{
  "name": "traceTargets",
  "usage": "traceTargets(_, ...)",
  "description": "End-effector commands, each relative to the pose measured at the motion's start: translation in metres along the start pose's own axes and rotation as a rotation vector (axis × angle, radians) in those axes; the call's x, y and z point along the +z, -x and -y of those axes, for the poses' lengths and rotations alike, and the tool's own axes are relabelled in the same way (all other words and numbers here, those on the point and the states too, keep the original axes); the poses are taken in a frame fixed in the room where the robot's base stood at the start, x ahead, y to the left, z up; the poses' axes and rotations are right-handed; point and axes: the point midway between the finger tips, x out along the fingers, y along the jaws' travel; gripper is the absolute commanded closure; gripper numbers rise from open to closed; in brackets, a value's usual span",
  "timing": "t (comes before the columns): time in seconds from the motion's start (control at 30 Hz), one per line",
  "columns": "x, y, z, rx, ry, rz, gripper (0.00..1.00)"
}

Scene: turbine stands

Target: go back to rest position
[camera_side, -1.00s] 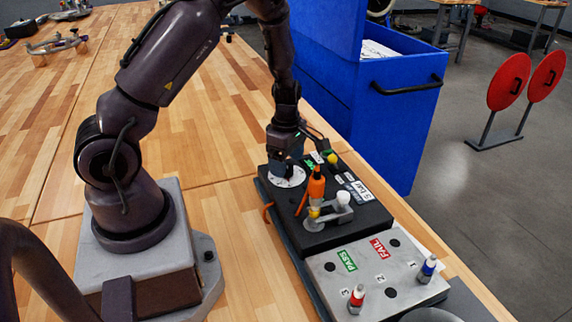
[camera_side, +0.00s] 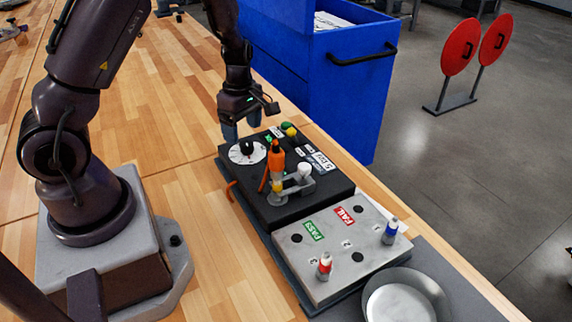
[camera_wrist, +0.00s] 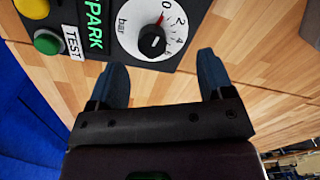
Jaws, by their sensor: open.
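My gripper (camera_side: 243,131) hangs above the far end of the black test box (camera_side: 325,186), behind its dial. In the wrist view my gripper (camera_wrist: 163,75) shows two blue fingers spread wide with nothing between them. The round white pressure dial (camera_side: 236,154) with its black knob sits on the box's top, apart from the fingers. In the wrist view the dial (camera_wrist: 128,38) lies beyond the fingertips, its red mark near 0.
An orange-topped part (camera_side: 276,160) stands on the black box. A grey PASS/FAIL tray (camera_side: 318,262) holds a red piece (camera_side: 325,265) and a blue piece (camera_side: 390,231). A round metal dish (camera_side: 405,299) is at front. A blue cabinet (camera_side: 330,110) stands behind. The wooden table (camera_side: 165,95) is clear at left.

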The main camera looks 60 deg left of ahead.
Motion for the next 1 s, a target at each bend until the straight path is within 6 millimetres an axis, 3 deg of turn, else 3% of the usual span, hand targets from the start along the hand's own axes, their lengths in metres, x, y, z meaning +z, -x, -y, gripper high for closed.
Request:
traceTargets(0.1, 0.009, 0.002, 0.021, -0.061, -0.233, 0.019, 0.26)
traceTargets(0.27, 0.035, 0.033, 0.044, -0.057, -0.612, 0.083, 0.26)
traceTargets(0.5, 0.070, 0.096, 0.084, 0.043, -1.178, 0.122, 0.26)
traceTargets(0.7, 0.087, 0.152, 0.127, 0.185, -1.649, 0.028, 0.26)
traceTargets(0.83, 0.090, 0.182, 0.153, 0.279, -1.870, -0.096, 0.26)
traceTargets(1.0, 0.091, 0.210, 0.178, 0.400, -1.985, -0.258, 0.26)
